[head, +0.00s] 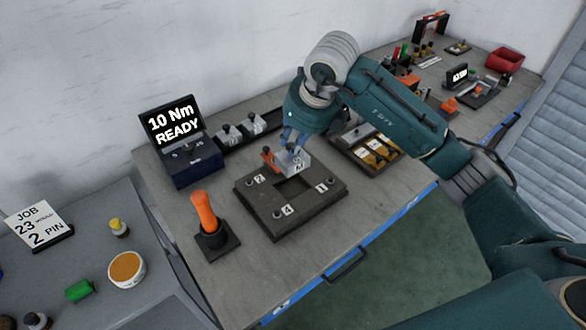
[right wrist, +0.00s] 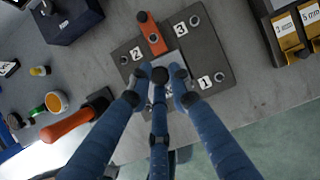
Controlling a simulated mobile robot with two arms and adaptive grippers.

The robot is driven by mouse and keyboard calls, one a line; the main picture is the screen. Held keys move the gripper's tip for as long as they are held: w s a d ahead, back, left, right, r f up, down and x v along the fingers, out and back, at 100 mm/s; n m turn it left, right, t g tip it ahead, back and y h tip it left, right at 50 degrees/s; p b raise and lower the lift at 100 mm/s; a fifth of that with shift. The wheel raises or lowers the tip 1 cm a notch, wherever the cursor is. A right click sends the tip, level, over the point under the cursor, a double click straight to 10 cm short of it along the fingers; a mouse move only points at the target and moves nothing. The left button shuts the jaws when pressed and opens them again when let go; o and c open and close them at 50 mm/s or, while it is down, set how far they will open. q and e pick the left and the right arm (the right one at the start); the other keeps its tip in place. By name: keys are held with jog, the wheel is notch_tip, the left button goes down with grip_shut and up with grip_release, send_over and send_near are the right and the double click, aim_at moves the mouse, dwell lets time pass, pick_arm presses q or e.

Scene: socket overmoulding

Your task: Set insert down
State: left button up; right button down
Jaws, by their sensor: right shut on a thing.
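The insert, a light grey block (head: 296,161), is between the blue fingers of my right gripper (head: 291,141), which is shut on it. It is at the back edge of the square opening in a dark fixture plate (head: 262,212) marked with numbers. In the right wrist view the grey block (right wrist: 170,58) shows just beyond the fingertips (right wrist: 162,77). I cannot tell if it touches the plate (right wrist: 206,62). An orange part (head: 268,158) is beside the block at the plate's back corner. My left gripper is out of view.
A display reading "10 Nm READY" (head: 172,124) stands behind left. An orange-handled tool (head: 204,211) stands upright in a holder left of the plate. A rail with grey blocks (head: 250,124) lies behind, and a tray with yellow pieces (head: 369,152) is at right. The front bench edge is clear.

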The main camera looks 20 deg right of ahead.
aim_at(299, 161)
notch_tip(299, 161, down, 5)
jog(key=shift+f+p, duration=0.2)
jog(key=shift+p, duration=0.3)
jog(key=shift+f+p, duration=0.45)
jog(key=shift+f, duration=1.85)
jog(key=c, duration=1.6)
grip_release()
jog(key=b+v, duration=0.2)
jog(key=v, duration=1)
